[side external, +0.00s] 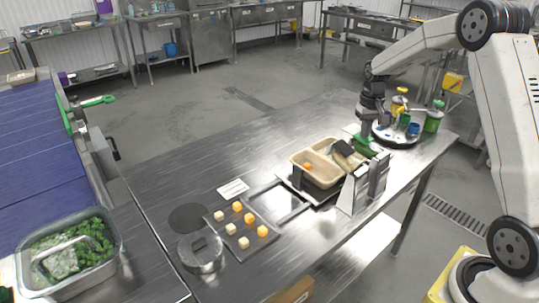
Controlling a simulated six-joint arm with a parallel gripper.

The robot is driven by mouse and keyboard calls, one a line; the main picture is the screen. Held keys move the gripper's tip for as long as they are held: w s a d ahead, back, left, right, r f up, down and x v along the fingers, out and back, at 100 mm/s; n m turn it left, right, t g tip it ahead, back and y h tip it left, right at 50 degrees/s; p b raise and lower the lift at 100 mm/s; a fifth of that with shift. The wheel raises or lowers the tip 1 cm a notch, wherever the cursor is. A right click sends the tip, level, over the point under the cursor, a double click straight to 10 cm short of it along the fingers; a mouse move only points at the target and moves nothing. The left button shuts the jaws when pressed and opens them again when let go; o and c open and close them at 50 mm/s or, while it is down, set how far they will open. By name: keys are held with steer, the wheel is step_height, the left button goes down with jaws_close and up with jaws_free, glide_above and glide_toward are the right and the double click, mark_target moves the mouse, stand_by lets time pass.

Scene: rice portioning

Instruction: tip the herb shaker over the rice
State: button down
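My gripper (369,125) is above the right end of the beige tray (304,165), next to the turntable. It is shut on a small green-and-pale container, the herb shaker (364,139), which is small and partly covered by the fingers. The shaker looks tilted, but its exact angle is hard to tell. The beige tray has compartments and sits on a dark scale-like stand. An orange cube (308,167) lies in the near compartment. Rice cannot be made out clearly at this size. A dark object (344,149) shows at the tray's right part.
A round turntable (385,138) with yellow, blue and green containers stands right of my gripper. A grey upright bracket (352,192) stands in front of the tray. A dark board (262,254) with several cubes and a metal lidded pot (200,262) lie left. The table's far left is clear.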

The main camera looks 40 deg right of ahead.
steer(key=shift+w+f, duration=0.25)
steer(key=shift+f, duration=0.5)
steer(key=shift+w+f, duration=0.25)
steer(key=shift+f, duration=0.45)
steer(key=shift+r, duration=0.2)
steer(key=shift+s+r, duration=0.3)
steer(key=shift+r, duration=0.75)
steer(key=shift+s+r, duration=0.25)
steer(key=shift+r, duration=0.85)
steer(key=shift+s+r, duration=0.3)
steer(key=shift+r, duration=0.75)
steer(key=s+a+f+n+t, duration=0.1)
steer(key=s+a+f+n, duration=0.1)
steer(key=s+a, duration=0.3)
steer(key=s+a+f+n, duration=0.1)
steer(key=s+a, duration=0.4)
steer(key=a, duration=0.6)
steer(key=s+a+f+n+t, duration=0.1)
steer(key=s+a+f+n, duration=0.1)
steer(key=s+a, duration=0.3)
steer(key=shift+a+f+n+t, duration=0.3)
steer(key=shift+a+n, duration=0.2)
steer(key=shift+a, duration=1.35)
